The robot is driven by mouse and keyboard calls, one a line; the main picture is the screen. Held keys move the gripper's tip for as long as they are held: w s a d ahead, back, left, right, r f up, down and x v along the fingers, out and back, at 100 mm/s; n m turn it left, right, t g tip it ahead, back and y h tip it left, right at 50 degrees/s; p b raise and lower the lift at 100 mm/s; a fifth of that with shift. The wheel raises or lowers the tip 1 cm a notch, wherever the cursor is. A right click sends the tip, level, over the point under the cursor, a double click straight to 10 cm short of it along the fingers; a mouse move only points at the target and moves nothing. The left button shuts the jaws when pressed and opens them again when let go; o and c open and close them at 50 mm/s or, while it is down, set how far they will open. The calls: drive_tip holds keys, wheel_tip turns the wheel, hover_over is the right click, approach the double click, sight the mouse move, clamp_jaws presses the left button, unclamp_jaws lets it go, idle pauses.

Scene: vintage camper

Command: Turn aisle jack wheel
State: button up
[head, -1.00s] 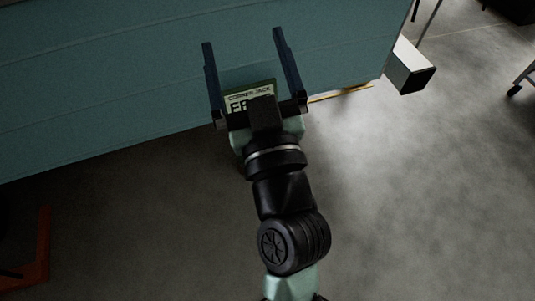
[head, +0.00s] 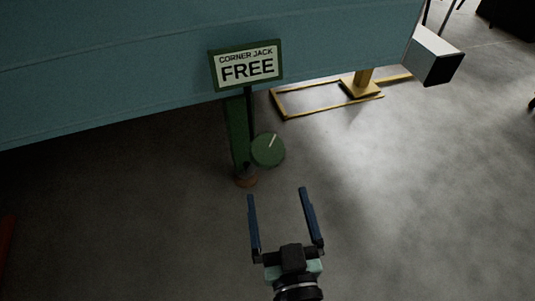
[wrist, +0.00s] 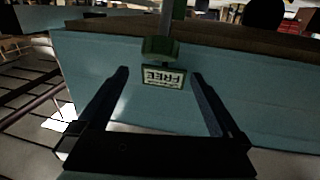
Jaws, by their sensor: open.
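The green jack wheel (head: 268,150), a round disc with a pale line on its face, sits on the right side of the green jack post (head: 237,130). A "CORNER JACK FREE" sign (head: 246,66) stands above it. My gripper (head: 277,193) is open and empty, below and apart from the wheel in the head view, fingers pointing towards it. In the wrist view the sign (wrist: 164,77) appears upside down between my open fingers, with a green part of the jack (wrist: 160,48) just above it; I cannot tell whether this is the wheel.
The teal camper side (head: 120,75) hangs over the jack. A yellow floor frame (head: 325,103) with a yellow stand lies to the right of it. The post's rusty foot (head: 245,178) rests on the floor. The grey floor (head: 420,190) at right is clear.

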sight(269, 157)
drive_tip(key=w, duration=0.4)
drive_tip(key=w+a+p, duration=0.1)
drive_tip(key=w, duration=0.3)
drive_tip(key=w+a, duration=0.1)
drive_tip(key=w, duration=0.3)
drive_tip(key=shift+w+p, duration=0.1)
drive_tip(key=shift+p, duration=0.25)
drive_tip(key=shift+r, duration=0.1)
drive_tip(key=c, duration=1.1)
